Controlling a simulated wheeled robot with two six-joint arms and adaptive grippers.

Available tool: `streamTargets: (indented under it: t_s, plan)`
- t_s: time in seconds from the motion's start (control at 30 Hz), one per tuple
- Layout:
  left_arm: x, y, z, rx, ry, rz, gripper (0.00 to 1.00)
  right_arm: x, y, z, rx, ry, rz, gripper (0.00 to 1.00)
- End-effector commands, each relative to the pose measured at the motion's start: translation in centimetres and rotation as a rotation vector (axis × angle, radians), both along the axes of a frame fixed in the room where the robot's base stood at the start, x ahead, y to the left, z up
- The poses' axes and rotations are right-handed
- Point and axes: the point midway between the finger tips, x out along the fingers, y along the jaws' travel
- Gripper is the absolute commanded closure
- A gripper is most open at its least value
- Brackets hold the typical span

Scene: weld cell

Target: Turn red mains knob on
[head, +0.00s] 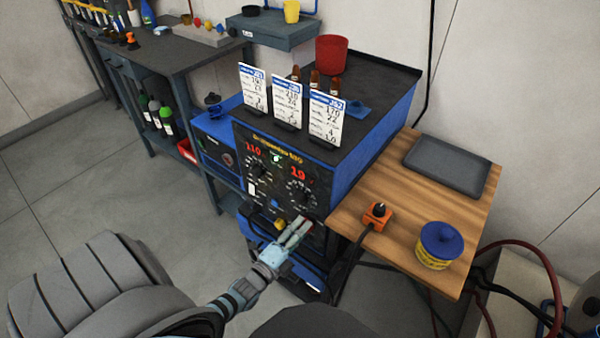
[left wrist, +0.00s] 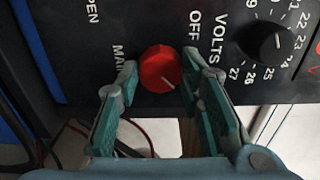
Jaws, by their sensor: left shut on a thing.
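The red mains knob (left wrist: 160,68) sits on the dark front panel of the welder (head: 265,150), between the OFF label and the partly hidden MAINS label in the left wrist view. A white line on it points down and slightly right in that view. My left gripper (left wrist: 158,82) has its two teal-padded fingers on either side of the knob and is shut on it. In the head view my left gripper (head: 303,228) is at the panel's lower right, and the fingers mostly hide the knob. My right gripper is not in view.
A VOLTS dial (left wrist: 270,43) is close to the right of the knob. Number cards (head: 288,100) stand on the welder. A wooden table (head: 400,215) at right holds an orange clamp-like item (head: 377,216), a blue-lidded tin (head: 440,245) and a grey tray (head: 447,165). Cables hang below.

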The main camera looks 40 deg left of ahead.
Motion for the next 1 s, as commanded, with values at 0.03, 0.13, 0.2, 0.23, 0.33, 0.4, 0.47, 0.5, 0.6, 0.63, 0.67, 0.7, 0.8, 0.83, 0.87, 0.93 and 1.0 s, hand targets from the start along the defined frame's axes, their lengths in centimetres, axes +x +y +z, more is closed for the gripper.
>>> streamTargets:
  t_s: [0.03, 0.13, 0.2, 0.23, 0.33, 0.4, 0.47, 0.5, 0.6, 0.63, 0.67, 0.7, 0.8, 0.83, 0.87, 0.93, 1.0]
  plan:
    - [0.0, 0.0, 0.0, 0.003, -0.001, 0.000, 0.94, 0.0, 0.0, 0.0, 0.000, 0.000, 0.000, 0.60]
    - [0.0, 0.0, 0.0, 0.004, -0.001, 0.000, 0.94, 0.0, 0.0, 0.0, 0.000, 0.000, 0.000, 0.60]
    - [0.0, 0.0, 0.0, 0.003, -0.001, 0.000, 0.94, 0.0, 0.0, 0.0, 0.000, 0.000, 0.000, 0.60]
    - [0.0, 0.0, 0.0, 0.003, -0.001, 0.000, 0.94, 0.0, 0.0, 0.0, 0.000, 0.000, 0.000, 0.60]
    - [0.0, 0.0, 0.0, 0.003, -0.001, 0.000, 0.64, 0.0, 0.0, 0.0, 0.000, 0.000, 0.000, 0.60]
    - [0.0, 0.0, 0.0, 0.003, -0.001, 0.000, 0.53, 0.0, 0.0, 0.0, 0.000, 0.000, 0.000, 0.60]
    - [0.0, 0.0, 0.0, 0.002, -0.001, 0.000, 0.45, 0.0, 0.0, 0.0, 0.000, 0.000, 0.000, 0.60]
    - [0.0, 0.0, 0.0, 0.002, -0.001, 0.000, 0.45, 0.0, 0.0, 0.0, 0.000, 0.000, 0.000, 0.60]
    - [0.0, 0.0, 0.0, 0.002, 0.000, 0.000, 0.45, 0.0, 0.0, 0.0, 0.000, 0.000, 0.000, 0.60]
    - [0.0, 0.0, 0.0, 0.002, 0.000, 0.000, 0.45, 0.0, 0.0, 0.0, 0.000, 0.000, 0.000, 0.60]
    - [0.0, 0.0, 0.0, 0.002, 0.000, 0.000, 0.45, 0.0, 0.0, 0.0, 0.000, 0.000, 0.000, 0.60]
    - [0.0, 0.0, 0.0, 0.002, 0.000, 0.000, 0.45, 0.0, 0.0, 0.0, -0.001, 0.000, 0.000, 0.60]
    - [-0.4, 0.0, 0.0, 0.002, 0.001, 0.000, 0.45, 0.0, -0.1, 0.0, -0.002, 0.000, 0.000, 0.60]
    - [-0.8, 0.0, -0.1, 0.001, 0.002, 0.000, 0.45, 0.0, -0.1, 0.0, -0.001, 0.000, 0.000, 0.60]
    - [-1.2, 0.0, -0.1, 0.002, 0.002, 0.000, 0.45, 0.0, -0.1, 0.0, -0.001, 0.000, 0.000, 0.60]
    - [-2.6, -0.1, -0.1, 0.001, 0.003, -0.001, 0.45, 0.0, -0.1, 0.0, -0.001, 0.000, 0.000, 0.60]
    - [-4.6, -0.1, -0.2, 0.001, 0.005, 0.000, 0.45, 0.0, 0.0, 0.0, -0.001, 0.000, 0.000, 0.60]
